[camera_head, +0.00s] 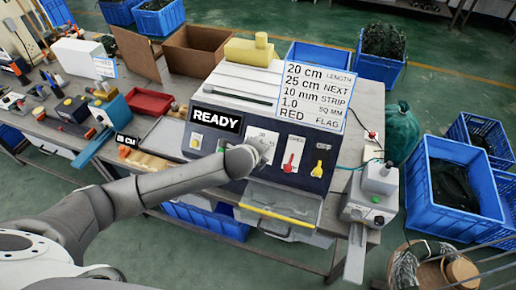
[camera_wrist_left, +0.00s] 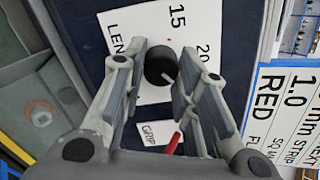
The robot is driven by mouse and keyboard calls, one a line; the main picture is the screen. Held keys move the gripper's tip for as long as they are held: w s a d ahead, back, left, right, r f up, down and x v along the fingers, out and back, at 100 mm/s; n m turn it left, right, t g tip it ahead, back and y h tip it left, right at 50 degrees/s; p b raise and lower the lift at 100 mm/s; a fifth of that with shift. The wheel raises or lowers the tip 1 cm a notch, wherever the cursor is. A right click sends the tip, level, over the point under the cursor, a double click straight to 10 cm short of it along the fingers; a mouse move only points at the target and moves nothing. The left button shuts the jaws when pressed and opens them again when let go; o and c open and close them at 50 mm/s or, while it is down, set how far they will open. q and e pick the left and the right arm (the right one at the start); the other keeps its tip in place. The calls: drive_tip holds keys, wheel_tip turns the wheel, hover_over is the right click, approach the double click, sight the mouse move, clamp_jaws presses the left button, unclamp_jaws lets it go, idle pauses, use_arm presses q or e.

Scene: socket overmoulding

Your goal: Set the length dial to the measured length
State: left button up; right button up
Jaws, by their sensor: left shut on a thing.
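The length dial is a black round knob (camera_wrist_left: 160,68) with a white pointer line, on a white plate (camera_wrist_left: 128,32) marked 15 and 20 in the left wrist view. My left gripper (camera_wrist_left: 163,62) is shut on the knob, one finger on each side. In the head view my left gripper (camera_head: 262,150) is at the machine's dark front panel (camera_head: 210,158) and hides the knob. A sign (camera_head: 311,95) reads 20 cm LENGTH, 25 cm NEXT, 10 mm STRIP, 1.0 SQ MM and RED FLAG. I cannot tell the exact dial reading.
A READY display (camera_head: 216,119) stands on the panel, with a red lever (camera_head: 290,162) and a yellow one (camera_head: 318,168) right of the dial. A yellow-edged tray (camera_head: 278,214) juts out below. A grey device (camera_head: 378,185) stands at right; blue crates are on the floor.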

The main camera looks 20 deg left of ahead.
use_arm(q)
drive_tip(key=shift+m, duration=0.8)
drive_tip(key=o, duration=1)
drive_tip(key=v, duration=1.2)
drive_tip(key=shift+s+a, duration=0.1)
drive_tip(key=shift+f, duration=0.1)
